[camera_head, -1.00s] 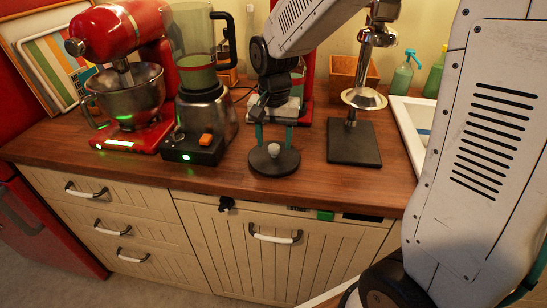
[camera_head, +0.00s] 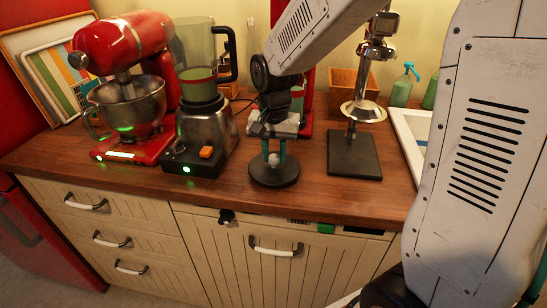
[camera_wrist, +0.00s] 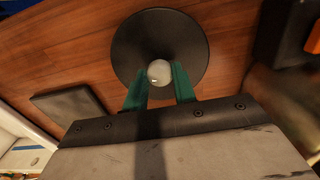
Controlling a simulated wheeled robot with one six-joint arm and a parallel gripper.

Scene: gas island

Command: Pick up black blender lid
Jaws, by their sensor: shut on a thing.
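The black blender lid (camera_head: 262,178) is a round dark disc with a pale knob in its middle. It lies flat at the front of the wooden counter, right of the blender; I see no clear gap under it. My gripper (camera_head: 274,158) comes down from above, its teal fingers on either side of the knob and shut on it. In the wrist view the lid (camera_wrist: 190,38) shows beyond my gripper (camera_wrist: 160,82), with the knob between the fingertips. The blender (camera_head: 207,130) stands uncovered, its jug holding something green.
A red stand mixer (camera_head: 135,45) with a steel bowl is at the left. A metal press (camera_head: 355,155) on a dark base stands close right of the lid. A white sink (camera_head: 408,130) is farther right. Bare counter (camera_head: 320,195) lies in front of the press.

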